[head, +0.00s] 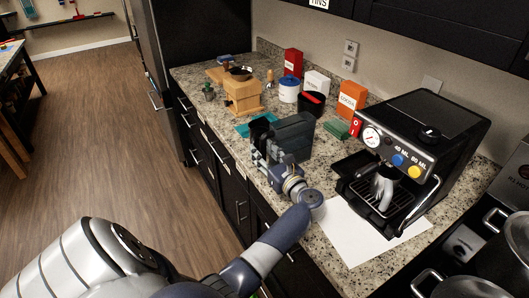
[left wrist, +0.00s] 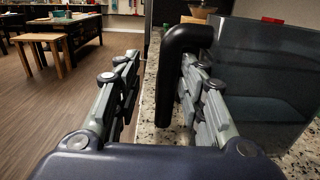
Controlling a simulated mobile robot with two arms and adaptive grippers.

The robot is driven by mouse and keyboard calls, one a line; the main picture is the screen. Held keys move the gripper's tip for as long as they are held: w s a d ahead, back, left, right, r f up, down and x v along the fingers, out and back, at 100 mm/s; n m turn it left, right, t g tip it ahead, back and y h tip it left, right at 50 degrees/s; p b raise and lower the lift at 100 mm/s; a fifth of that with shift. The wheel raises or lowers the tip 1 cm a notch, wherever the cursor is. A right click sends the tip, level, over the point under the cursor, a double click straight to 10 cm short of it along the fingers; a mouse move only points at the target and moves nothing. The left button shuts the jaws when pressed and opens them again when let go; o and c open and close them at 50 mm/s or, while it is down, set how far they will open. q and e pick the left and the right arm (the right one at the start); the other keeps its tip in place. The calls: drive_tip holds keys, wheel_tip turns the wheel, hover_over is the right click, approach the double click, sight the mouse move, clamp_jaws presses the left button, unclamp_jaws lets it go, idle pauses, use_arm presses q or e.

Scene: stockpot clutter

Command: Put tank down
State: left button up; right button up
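The tank (head: 295,135) is a dark grey see-through box. It appears to stand upright on the granite counter (head: 335,230), left of the coffee machine, though my gripper hides part of its base. It fills the right of the left wrist view (left wrist: 265,85), with its black handle (left wrist: 182,75) toward the gripper. My left gripper (head: 264,152) is at the handle side of the tank. In the left wrist view its fingers (left wrist: 158,75) are spread apart, with the handle between them, close to the right finger and clear of the left one. My right gripper is not in view.
The coffee machine (head: 425,140) stands right of the tank on a white sheet (head: 350,238). A wooden grinder (head: 242,97), a black canister (head: 310,105), an orange box (head: 352,98) and a green block (head: 337,129) stand behind. A teal cloth (head: 243,130) lies beside the tank.

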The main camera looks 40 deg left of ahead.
use_arm(q)
drive_tip(key=shift+w, duration=0.15)
drive_tip(key=shift+d+f, duration=0.1)
drive_tip(key=shift+d, duration=0.1)
drive_tip(key=shift+d+f, duration=0.1)
drive_tip(key=shift+d, duration=0.25)
drive_tip(key=b+v, duration=0.4)
drive_tip(key=v, duration=0.7)
drive_tip(key=shift+s, duration=0.2)
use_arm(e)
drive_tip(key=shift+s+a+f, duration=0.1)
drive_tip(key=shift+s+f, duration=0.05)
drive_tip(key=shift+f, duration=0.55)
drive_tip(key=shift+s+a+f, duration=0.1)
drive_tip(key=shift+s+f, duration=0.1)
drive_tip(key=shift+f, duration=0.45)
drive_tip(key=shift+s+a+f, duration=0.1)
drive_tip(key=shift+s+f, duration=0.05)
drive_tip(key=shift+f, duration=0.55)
